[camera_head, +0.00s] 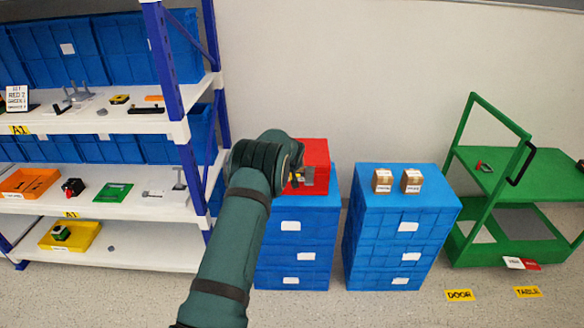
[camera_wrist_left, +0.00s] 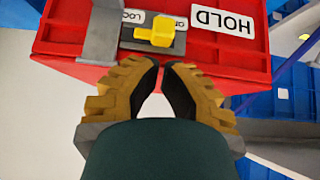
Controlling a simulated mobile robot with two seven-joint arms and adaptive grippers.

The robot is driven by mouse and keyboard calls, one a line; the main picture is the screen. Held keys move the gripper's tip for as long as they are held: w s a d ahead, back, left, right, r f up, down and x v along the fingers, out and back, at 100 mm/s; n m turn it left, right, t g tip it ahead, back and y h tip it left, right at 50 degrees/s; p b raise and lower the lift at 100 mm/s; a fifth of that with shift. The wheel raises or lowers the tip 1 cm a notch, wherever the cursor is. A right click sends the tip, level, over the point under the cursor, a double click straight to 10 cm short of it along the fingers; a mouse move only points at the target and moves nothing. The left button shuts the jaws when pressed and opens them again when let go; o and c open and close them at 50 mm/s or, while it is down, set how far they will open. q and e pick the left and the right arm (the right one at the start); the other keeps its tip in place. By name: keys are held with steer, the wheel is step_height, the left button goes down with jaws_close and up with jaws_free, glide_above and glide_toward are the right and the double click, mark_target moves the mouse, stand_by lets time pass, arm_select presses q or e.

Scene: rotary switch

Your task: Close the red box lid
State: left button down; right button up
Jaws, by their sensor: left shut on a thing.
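The red box (camera_head: 316,151) stands on top of the left blue drawer stack, partly hidden behind my left arm. In the left wrist view, the red box (camera_wrist_left: 245,57) fills the top, with a HOLD label, a grey bracket and a yellow rotary knob (camera_wrist_left: 160,31) on a dark plate. The seam between its lid and body is not clear. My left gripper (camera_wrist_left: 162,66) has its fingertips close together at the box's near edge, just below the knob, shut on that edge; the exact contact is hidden. My right gripper is not in view.
The left blue drawer stack (camera_head: 289,253) carries the box. A second blue stack (camera_head: 392,240) with two small cartons (camera_head: 383,181) stands to its right. A white shelf unit (camera_head: 130,259) is close on the left; a green cart (camera_head: 489,180) is at the right.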

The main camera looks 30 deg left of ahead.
arm_select(q)
steer(key=shift+f, duration=0.1)
steer(key=shift+r, duration=0.5)
step_height(320, 180, up, 3)
steer(key=shift+r+p, duration=0.15)
steer(key=shift+p, duration=0.65)
steer(key=s+d+f, duration=0.3)
steer(key=s+d, duration=0.2)
steer(key=s, duration=0.3)
steer(key=shift+f, duration=0.2)
steer(key=shift+s, duration=0.1)
steer(key=s+d+f+g+h, duration=0.1)
steer(key=s+d+f+h, duration=0.1)
steer(key=s+d+f, duration=0.65)
steer(key=s+d+f+m+g+h, duration=0.1)
steer(key=s+d+m+g+h, duration=0.1)
steer(key=s+d, duration=1)
steer(key=s+d+f+m+g+h, duration=0.1)
steer(key=s+d+f+m+h, duration=0.1)
steer(key=s+d, duration=0.9)
steer(key=d+h, duration=0.1)
steer(key=d, duration=0.1)
steer(key=shift+s+d+m+g+h, duration=0.3)
steer(key=shift+s+g+h, duration=0.1)
